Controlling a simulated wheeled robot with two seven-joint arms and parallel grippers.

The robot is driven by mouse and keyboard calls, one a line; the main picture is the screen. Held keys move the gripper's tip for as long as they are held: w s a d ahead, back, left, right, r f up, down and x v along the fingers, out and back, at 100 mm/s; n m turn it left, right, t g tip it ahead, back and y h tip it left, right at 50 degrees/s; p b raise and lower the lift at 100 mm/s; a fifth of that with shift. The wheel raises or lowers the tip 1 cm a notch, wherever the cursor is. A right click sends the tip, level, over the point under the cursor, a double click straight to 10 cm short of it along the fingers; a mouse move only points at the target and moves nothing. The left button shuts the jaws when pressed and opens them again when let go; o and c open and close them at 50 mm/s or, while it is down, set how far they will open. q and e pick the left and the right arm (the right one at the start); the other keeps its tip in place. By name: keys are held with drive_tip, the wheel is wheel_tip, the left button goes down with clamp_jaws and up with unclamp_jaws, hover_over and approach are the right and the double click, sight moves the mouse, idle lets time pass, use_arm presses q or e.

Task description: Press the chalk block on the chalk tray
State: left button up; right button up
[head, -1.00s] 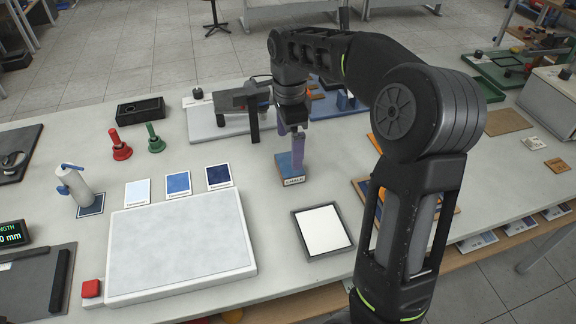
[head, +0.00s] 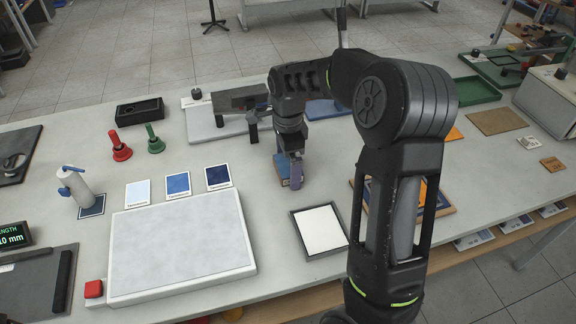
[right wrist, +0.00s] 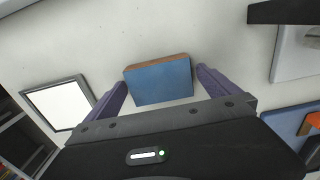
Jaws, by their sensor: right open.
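The chalk block (head: 281,168), with a blue top and brown sides, sits on the pale table, partly hidden by my right gripper (head: 290,178). In the right wrist view the block (right wrist: 158,82) lies between the two purple fingers of my open right gripper (right wrist: 161,78), with gaps showing at both sides. I cannot tell how far the fingertips are above the table. What I take for the chalk tray (head: 320,206), a dark frame with a white inside, lies flat in front and right of the block. It also shows in the right wrist view (right wrist: 28,98). My left gripper is out of view.
A large pale board (head: 180,254) lies left of the tray, with a red block (head: 93,289) at its corner. Three blue shade cards (head: 178,184) lie behind it. A framed wooden board (head: 437,203) lies right of the tray, behind my arm.

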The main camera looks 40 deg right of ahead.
sight(288, 164)
drive_tip(key=shift+c, duration=0.6)
drive_tip(key=c, duration=1.3)
drive_tip(key=shift+o, duration=0.2)
wheel_tip(288, 164, up, 10)
drive_tip(key=b, duration=0.1)
idle(0.3)
